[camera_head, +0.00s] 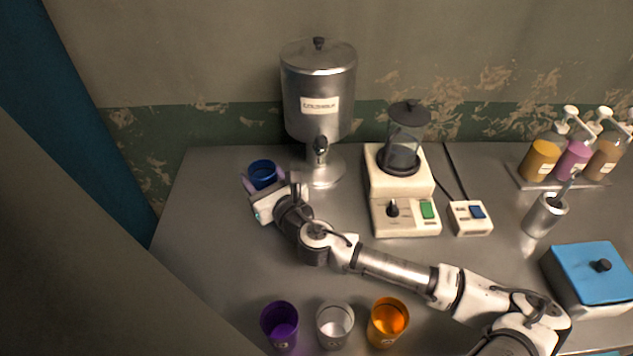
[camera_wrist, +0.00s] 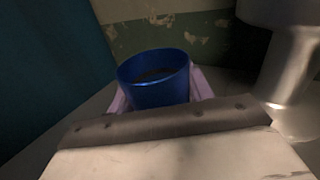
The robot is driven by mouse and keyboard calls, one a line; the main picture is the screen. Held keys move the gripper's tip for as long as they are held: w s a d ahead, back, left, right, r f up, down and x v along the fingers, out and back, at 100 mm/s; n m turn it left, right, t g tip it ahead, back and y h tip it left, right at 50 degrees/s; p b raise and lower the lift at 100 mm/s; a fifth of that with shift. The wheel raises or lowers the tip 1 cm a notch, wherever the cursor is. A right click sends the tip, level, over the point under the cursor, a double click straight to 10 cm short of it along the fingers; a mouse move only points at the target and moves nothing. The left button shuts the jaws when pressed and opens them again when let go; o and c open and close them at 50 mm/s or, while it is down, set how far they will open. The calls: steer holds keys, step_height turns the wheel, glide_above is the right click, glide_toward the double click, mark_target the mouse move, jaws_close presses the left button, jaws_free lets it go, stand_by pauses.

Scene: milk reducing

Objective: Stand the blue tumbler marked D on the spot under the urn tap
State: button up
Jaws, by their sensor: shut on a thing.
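The blue tumbler (camera_head: 262,174) is at the back left of the grey table, left of the urn. My gripper (camera_head: 263,184) is shut on it, with a pale purple finger on each side. In the wrist view the tumbler (camera_wrist: 156,82) is upright between the fingers (camera_wrist: 160,98). Its mark does not show, and I cannot tell whether its base touches the table. The steel urn (camera_head: 319,95) stands at the back, with its tap (camera_head: 320,150) at the front above a round base (camera_head: 322,176). The urn's stem and base (camera_wrist: 292,85) show at the right of the wrist view.
A blender (camera_head: 402,185) stands right of the urn, with a switch box (camera_head: 470,217) beside it. Purple (camera_head: 281,325), clear (camera_head: 334,325) and orange (camera_head: 387,322) tumblers stand at the front. Pump bottles (camera_head: 575,158), a metal cup (camera_head: 544,214) and a blue-lidded box (camera_head: 590,277) are at right.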

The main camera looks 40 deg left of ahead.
steer(key=shift+w+d+f+p, duration=0.45)
steer(key=shift+w+d+p, duration=0.3)
steer(key=shift+w+d, duration=0.65)
steer(key=shift+w+d+f+p, duration=0.45)
steer(key=shift+w+d+p, duration=0.3)
steer(key=shift+w+d, duration=0.65)
steer(key=shift+w+d+f+p, duration=0.45)
steer(key=shift+w+d+p, duration=0.5)
steer(key=shift+d, duration=0.75)
steer(key=shift+w+f, duration=0.1)
steer(key=shift+f, duration=0.35)
steer(key=shift+f+b, duration=0.15)
steer(key=shift+b, duration=0.25)
steer(key=o, duration=1.1)
